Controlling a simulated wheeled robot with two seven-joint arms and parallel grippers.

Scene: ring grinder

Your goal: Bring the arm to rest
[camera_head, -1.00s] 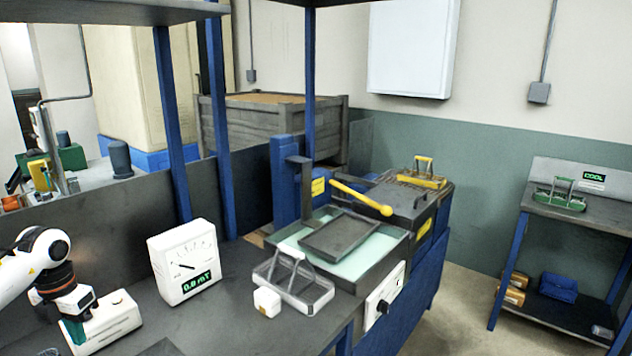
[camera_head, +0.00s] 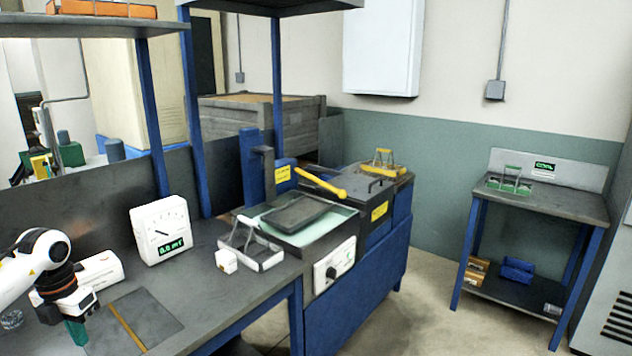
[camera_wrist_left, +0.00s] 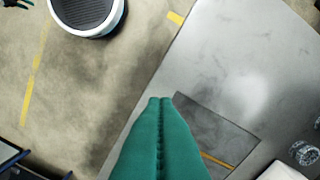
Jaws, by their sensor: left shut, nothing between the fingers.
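My left arm comes in from the left in the head view. Its gripper (camera_head: 78,332) is above the near left part of the grey bench (camera_head: 235,300), by a dark mat with a yellow line (camera_head: 135,318). The green fingers (camera_wrist_left: 160,140) are together in the left wrist view, with nothing between them. In that view they hang over the bench's edge area, beside the mat (camera_wrist_left: 215,130). My right gripper is in neither view.
A white meter (camera_head: 161,230) reading 0.0 mT, a white device (camera_head: 100,268), a grey wire carrier (camera_head: 255,250) and a white block (camera_head: 226,261) stand on the bench. A tank with a yellow handle (camera_head: 320,182) is beyond. Open floor (camera_head: 425,300) lies to the right.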

